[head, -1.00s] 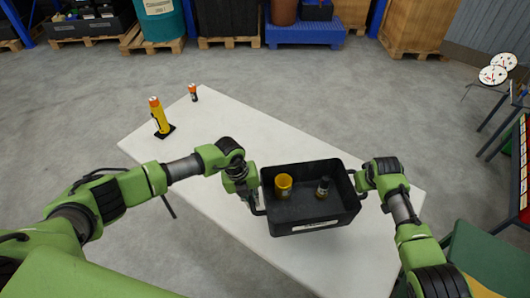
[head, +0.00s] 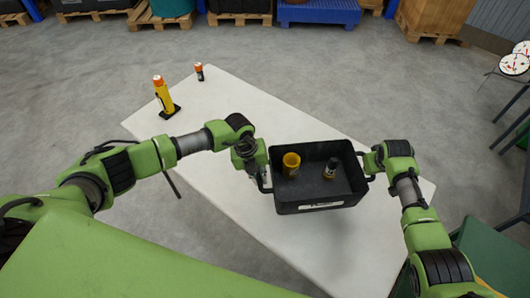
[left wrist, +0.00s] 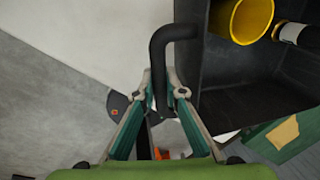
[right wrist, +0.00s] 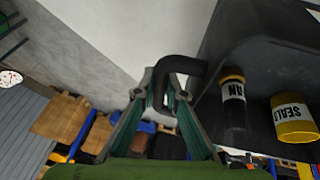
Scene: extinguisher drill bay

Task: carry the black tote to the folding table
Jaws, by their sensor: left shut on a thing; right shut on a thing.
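The black tote (head: 318,207) is over the white folding table (head: 230,95), upright, with a pale label on its near side. I cannot tell for sure whether its base touches the tabletop. It holds a yellow cup-like container (head: 291,166) and a dark bottle with a yellow band (head: 330,168). My left gripper (head: 258,178) is shut on the tote's left handle, which shows between the fingers in the left wrist view (left wrist: 158,80). My right gripper (head: 374,165) is shut on the right handle, also seen in the right wrist view (right wrist: 164,85).
A yellow cylinder with an orange top (head: 163,95) on a black base and a small orange-and-black item (head: 199,72) stand at the table's far left end. A green surface (head: 490,250) lies at the right. Pallets with goods line the back. Floor beyond the table is clear.

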